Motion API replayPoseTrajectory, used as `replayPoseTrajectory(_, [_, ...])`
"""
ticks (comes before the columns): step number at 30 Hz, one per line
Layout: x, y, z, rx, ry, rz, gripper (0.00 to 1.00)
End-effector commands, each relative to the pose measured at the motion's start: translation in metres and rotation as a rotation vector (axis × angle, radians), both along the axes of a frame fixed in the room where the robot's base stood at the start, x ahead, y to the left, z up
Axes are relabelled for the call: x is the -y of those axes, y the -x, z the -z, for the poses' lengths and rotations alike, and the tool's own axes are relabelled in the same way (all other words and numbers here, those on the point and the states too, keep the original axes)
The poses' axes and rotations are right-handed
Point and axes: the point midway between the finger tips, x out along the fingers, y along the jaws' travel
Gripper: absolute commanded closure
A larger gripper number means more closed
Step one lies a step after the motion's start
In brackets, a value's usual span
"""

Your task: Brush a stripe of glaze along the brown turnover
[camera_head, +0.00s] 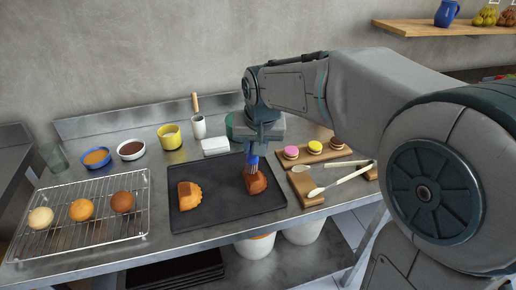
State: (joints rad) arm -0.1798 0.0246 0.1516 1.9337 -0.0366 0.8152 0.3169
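The brown turnover (256,184) lies on the right half of a dark baking tray (228,211). A lighter, golden turnover (189,194) lies on the tray's left half. My gripper (257,151) is above the brown turnover and points down. A brush with a blue handle and pale bristles (251,165) sticks out below it, with the bristles at the turnover's upper left part. Whether they touch it is too small to tell. The fingers are mostly hidden by the wrist, but the brush appears held between them. No glaze stripe can be made out.
A wire rack (88,239) with three buns stands at left. Behind are an orange-filled bowl (97,158), a dark-filled bowl (131,150), a yellow cup (170,137) and a white dish (215,146). Spoons (340,180) on a wooden rest and a board of macarons (316,151) stand close at right.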

Motion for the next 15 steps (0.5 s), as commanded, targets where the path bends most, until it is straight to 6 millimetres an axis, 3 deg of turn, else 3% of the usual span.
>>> replayPoseTrajectory(6, [-0.001,-0.003,0.000,0.001,0.000,0.000,0.96])
replayPoseTrajectory(15, [0.006,0.022,0.002,0.001,0.000,-0.001,0.96])
